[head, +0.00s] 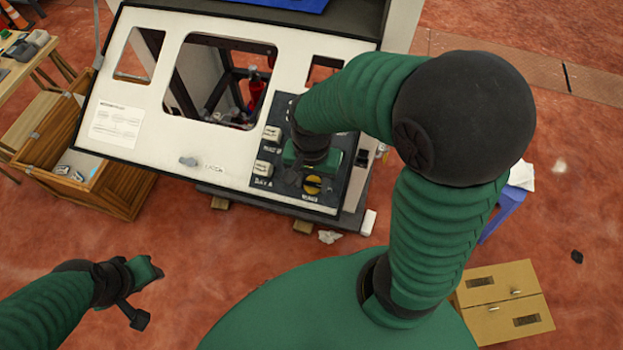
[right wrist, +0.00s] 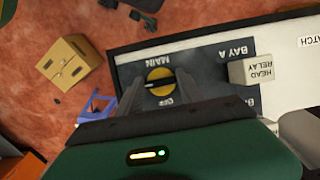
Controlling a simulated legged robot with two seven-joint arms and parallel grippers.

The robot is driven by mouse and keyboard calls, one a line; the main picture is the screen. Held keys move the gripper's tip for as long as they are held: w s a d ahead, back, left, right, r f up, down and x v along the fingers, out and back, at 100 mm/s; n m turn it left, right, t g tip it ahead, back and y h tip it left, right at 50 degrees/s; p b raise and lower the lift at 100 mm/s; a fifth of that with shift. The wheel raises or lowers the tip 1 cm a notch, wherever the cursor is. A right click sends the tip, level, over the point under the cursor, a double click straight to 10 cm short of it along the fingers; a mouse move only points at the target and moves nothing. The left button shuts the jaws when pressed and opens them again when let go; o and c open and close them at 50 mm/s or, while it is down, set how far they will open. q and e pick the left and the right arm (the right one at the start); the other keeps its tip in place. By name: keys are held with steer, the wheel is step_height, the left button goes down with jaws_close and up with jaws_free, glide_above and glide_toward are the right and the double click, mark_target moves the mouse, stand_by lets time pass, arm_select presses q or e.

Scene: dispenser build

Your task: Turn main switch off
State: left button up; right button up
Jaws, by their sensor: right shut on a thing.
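The main switch is a round yellow knob (head: 313,185) with a dark bar, on the dark control panel (head: 330,198) of the white machine. In the right wrist view the yellow knob (right wrist: 159,77) lies between my right gripper's fingers, with the word MAIN above it and OFF below it, both upside down. My right gripper (right wrist: 158,88) is shut on the knob; the finger contact is partly hidden. In the head view my right gripper (head: 304,178) covers part of the panel. My left gripper (head: 138,300) hangs over the floor at the lower left, away from the machine.
A pale head relay block (right wrist: 252,72) sits on the panel beside the knob. The machine's white front (head: 150,95) has window openings. A wooden crate (head: 120,185) stands at left, a cardboard box (head: 505,300) at lower right. A blue stand (head: 503,210) is right of the machine.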

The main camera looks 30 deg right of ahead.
steer(key=shift+w+d+r, duration=0.1)
steer(key=shift+w, duration=0.05)
steer(key=n+h+p, duration=0.1)
steer(key=n+p, duration=0.1)
steer(key=n, duration=0.1)
steer(key=shift+w+r+g, duration=0.1)
steer(key=shift+r+g, duration=0.05)
steer(key=shift+g, duration=0.25)
steer(key=n, duration=0.1)
steer(key=n+h+p, duration=0.1)
steer(key=n, duration=0.1)
steer(key=n+p, duration=0.1)
steer(key=shift+a+g+h, duration=0.25)
steer(key=shift+g+h, duration=0.05)
steer(key=n, duration=0.1)
steer(key=n+h, duration=0.1)
steer(key=n, duration=0.2)
steer(key=shift+a+f+n+h, duration=0.15)
steer(key=shift+f+n+h, duration=0.15)
steer(key=shift+n, duration=0.1)
steer(key=n+h, duration=0.1)
steer(key=n, duration=0.4)
steer(key=shift+a+f+t+h, duration=0.1)
steer(key=shift+t+h, duration=0.3)
